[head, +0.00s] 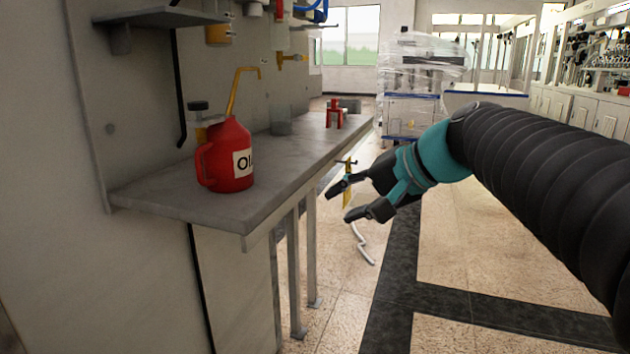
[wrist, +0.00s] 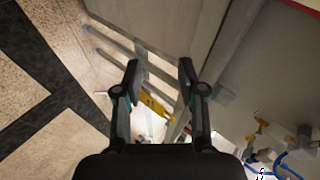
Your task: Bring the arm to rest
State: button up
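My gripper (head: 342,200) reaches in from the right on my arm in the head view, over the floor just right of the bench. Its two fingers are spread apart and nothing is between their tips. In the wrist view my gripper (wrist: 158,72) also shows open, with both fingers apart. A yellow tool-like thing (head: 348,190) appears behind the fingers in the head view, partly hidden by them. It also shows beyond the fingers in the wrist view (wrist: 155,104). I cannot tell how it is supported.
A grey bench (head: 160,198) runs along the left wall, with legs below. On it stand a red oil can (head: 228,160) and a small red item (head: 335,114). A shelf (head: 160,17) juts out above. A wrapped pallet load (head: 420,65) stands behind.

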jog(key=s+d+f+n+h+p, duration=0.1)
jog(key=s+d+f+h, duration=0.3)
jog(key=s+f, duration=0.5)
jog(key=s+d+f+n+g+h+p, duration=0.1)
jog(key=s+d+f+n+h, duration=0.2)
jog(key=s+d+f, duration=0.3)
jog(key=s+f+h, duration=0.1)
jog(key=s+f, duration=0.2)
jog(key=s, duration=0.1)
jog(key=shift+s+d+f+n, duration=0.15)
jog(key=shift+f+n, duration=0.15)
jog(key=shift+f, duration=0.05)
dwell(0.6)
